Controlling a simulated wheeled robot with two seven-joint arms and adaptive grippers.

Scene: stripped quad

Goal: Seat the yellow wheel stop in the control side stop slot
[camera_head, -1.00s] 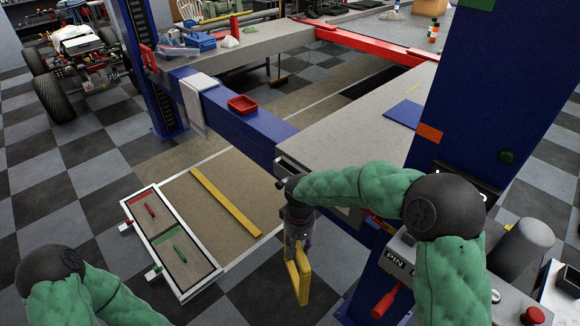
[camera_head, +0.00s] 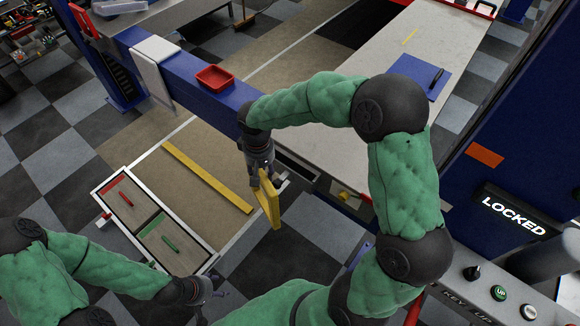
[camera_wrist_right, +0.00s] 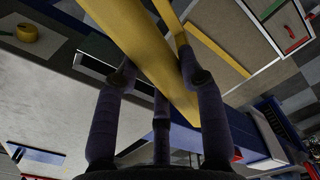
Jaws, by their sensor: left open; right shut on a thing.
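The yellow wheel stop (camera_head: 269,203) is in my right gripper (camera_head: 264,174), held above the floor beside the near end of the grey runway. In the right wrist view the yellow stop (camera_wrist_right: 150,50) runs between the dark fingers (camera_wrist_right: 158,85), which are shut on it. That view also shows a dark slot with a pale edge (camera_wrist_right: 92,66) in the runway end, beside the stop and apart from it. I cannot tell for sure that this is the control side stop slot. My left gripper (camera_head: 212,300) is open and empty at the bottom of the head view.
A blue beam (camera_head: 222,105) with a red tray (camera_head: 215,78) lies behind my right gripper. A white-framed tray (camera_head: 143,221) with a red and a green part lies on the floor at left, near a yellow strip (camera_head: 205,177). The control box (camera_head: 500,290) stands at right.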

